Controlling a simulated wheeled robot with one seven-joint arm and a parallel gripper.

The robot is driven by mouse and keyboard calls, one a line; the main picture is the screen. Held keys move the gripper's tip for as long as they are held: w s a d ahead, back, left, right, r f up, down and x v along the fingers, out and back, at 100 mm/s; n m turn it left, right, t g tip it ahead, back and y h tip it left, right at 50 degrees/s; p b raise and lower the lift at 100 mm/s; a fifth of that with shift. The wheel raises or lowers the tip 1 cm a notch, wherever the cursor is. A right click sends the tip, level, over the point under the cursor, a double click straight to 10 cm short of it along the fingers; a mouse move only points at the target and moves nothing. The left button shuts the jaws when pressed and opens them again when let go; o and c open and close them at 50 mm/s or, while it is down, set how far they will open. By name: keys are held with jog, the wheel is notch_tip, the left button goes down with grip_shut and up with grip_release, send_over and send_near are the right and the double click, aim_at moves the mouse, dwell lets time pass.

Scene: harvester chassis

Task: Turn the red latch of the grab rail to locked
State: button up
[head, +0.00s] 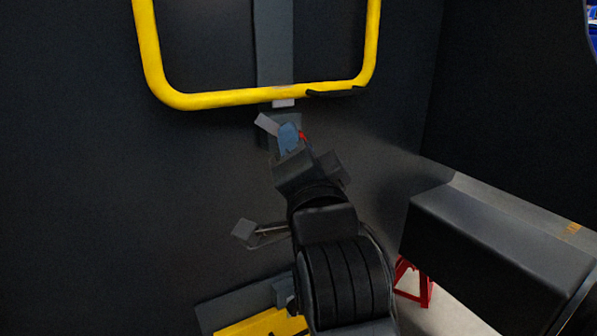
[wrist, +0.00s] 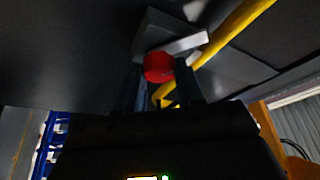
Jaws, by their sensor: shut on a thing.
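The yellow grab rail (head: 235,98) is a U-shaped tube on a dark wall, and it also crosses the wrist view (wrist: 236,32). Below its lower bar is the latch, with a red part (wrist: 158,67) and a tilted light grey bar (wrist: 181,44). In the head view only a sliver of red (head: 303,135) shows beside the fingers; the grey bar (head: 266,124) sticks out up and to the left. My gripper (head: 289,137) is shut on the red latch, its fingers (wrist: 160,82) on both sides of it. The fingers partly hide the latch in the head view.
A dark beam (head: 490,235) stands at the right, with a red stand (head: 425,290) on the floor beyond it. A yellow and grey part (head: 260,323) lies low below the wall. The wall left of the latch is clear. A blue rack (wrist: 48,135) shows in the wrist view.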

jog(key=shift+r+m+g+h+b, duration=0.1)
jog(key=shift+m+g+h+b, duration=0.45)
jog(key=shift+m, duration=1.15)
jog(key=shift+m+g+h+b, duration=0.2)
jog(key=shift+m+g+b, duration=0.4)
jog(key=shift+m+b, duration=0.8)
jog(key=shift+r+m+g+h+b, duration=0.1)
jog(key=shift+m+g+h+b, duration=0.35)
jog(key=shift+m, duration=1.55)
jog(key=o, duration=1)
jog(key=shift+o, duration=0.2)
